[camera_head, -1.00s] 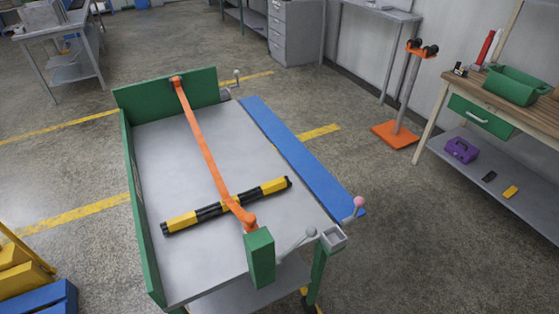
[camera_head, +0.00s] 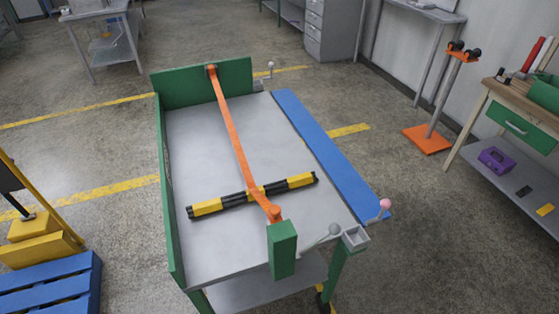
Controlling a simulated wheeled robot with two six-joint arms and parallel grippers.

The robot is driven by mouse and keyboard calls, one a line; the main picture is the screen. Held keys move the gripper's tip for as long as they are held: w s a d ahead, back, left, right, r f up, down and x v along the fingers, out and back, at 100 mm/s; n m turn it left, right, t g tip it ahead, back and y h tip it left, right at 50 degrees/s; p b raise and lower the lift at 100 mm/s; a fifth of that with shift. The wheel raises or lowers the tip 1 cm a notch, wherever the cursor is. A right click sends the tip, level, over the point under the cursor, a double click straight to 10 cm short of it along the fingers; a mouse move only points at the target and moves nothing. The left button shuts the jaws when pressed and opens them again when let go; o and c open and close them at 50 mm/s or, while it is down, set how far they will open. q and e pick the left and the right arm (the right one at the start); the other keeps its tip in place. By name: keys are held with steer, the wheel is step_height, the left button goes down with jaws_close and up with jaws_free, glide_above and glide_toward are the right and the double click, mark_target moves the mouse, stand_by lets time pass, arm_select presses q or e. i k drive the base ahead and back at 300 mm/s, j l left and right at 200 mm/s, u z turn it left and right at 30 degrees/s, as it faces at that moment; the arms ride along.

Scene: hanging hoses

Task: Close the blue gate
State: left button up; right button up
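The blue gate (camera_head: 330,152) is a long flat panel along the right side of a grey cart bed (camera_head: 205,135). It hangs outward, folded down and open, with its face up. A pink-knobbed lever (camera_head: 383,206) stands at its near end. A lever with a grey knob (camera_head: 333,230) lies at the cart's near right corner by a grey bracket (camera_head: 355,238). Another lever (camera_head: 269,68) is at the far right corner. Neither of my grippers shows in the head view.
An orange strap (camera_head: 232,135) crosses the bed over a yellow-and-black bar (camera_head: 210,207). Green walls (camera_head: 215,80) border the bed. A blue pallet (camera_head: 50,290) is at left, an orange stand (camera_head: 428,140) and workbench (camera_head: 468,125) at right.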

mark_target(362, 201)
steer(key=i+l+u, duration=0.15)
steer(key=l+u, duration=0.2)
steer(key=l, duration=0.15)
steer(key=i+l+u, duration=0.15)
steer(key=l+u, duration=0.6)
steer(key=l, duration=0.3)
